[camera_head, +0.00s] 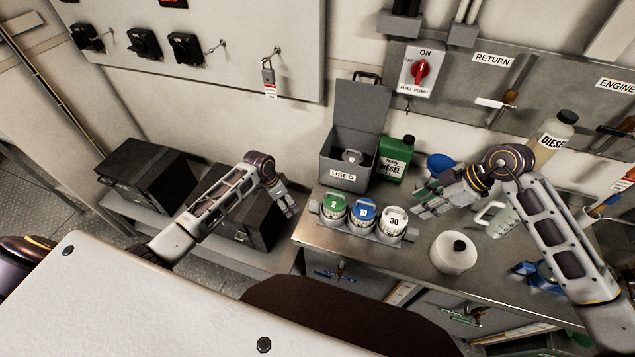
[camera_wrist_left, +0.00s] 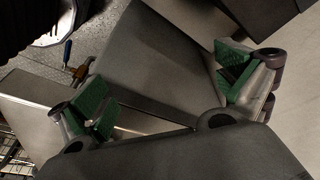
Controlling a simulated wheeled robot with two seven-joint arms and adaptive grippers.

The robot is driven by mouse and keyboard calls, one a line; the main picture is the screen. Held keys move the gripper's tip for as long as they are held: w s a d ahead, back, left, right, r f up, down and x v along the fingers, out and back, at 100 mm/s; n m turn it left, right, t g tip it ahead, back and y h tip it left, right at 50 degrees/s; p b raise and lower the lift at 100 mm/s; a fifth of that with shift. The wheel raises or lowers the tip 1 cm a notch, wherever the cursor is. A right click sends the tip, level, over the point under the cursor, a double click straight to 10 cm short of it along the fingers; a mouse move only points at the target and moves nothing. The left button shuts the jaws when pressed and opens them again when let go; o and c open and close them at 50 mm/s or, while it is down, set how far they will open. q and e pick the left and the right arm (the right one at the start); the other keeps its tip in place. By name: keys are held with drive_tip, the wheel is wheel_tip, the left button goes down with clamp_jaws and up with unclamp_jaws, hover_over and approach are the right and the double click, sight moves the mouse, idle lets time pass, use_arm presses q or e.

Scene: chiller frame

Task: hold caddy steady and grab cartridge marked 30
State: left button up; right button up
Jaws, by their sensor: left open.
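The grey caddy (camera_head: 381,237) stands near the bench's front left edge, with an end handle at each side. It holds a green-topped cartridge marked 2 (camera_head: 334,203), a blue-topped one marked 10 (camera_head: 362,212) and a white-topped one marked 30 (camera_head: 393,220). My left gripper (camera_head: 290,206) is left of the caddy, apart from it. In the left wrist view the left gripper (camera_wrist_left: 165,92) is open, green pads wide apart, nothing between them. My right gripper (camera_head: 422,203) is just right of and behind the cartridge marked 30; its finger gap is unclear.
A grey bin labelled USED (camera_head: 342,176) and a green diesel jug (camera_head: 395,160) stand behind the caddy. A clear jug (camera_head: 498,218) and a blue funnel (camera_head: 439,163) are near my right arm. Dark boxes (camera_head: 145,175) sit low left.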

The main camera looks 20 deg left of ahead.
use_arm(q)
drive_tip(key=w+d+r+m+t, duration=0.1)
drive_tip(key=d+r, duration=0.1)
drive_tip(key=r, duration=0.5)
drive_tip(key=w+d+r+m, duration=0.1)
drive_tip(key=w+d+r, duration=0.1)
drive_tip(key=r, duration=0.4)
drive_tip(key=s+d+r+m+g+h, duration=0.1)
drive_tip(key=s+d+r+m, duration=0.2)
drive_tip(key=s+d+r, duration=0.3)
drive_tip(key=d+r, duration=0.1)
drive_tip(key=d, duration=0.3)
drive_tip(key=shift+s+r+m+h, duration=0.15)
drive_tip(key=shift+s+m+h, duration=0.2)
drive_tip(key=shift+m+h, duration=0.05)
drive_tip(key=shift+f, duration=0.2)
drive_tip(key=shift+x, duration=6.8)
drive_tip(key=c, duration=1.1)
drive_tip(key=shift+o, duration=0.2)
use_arm(e)
drive_tip(key=shift+o, duration=0.5)
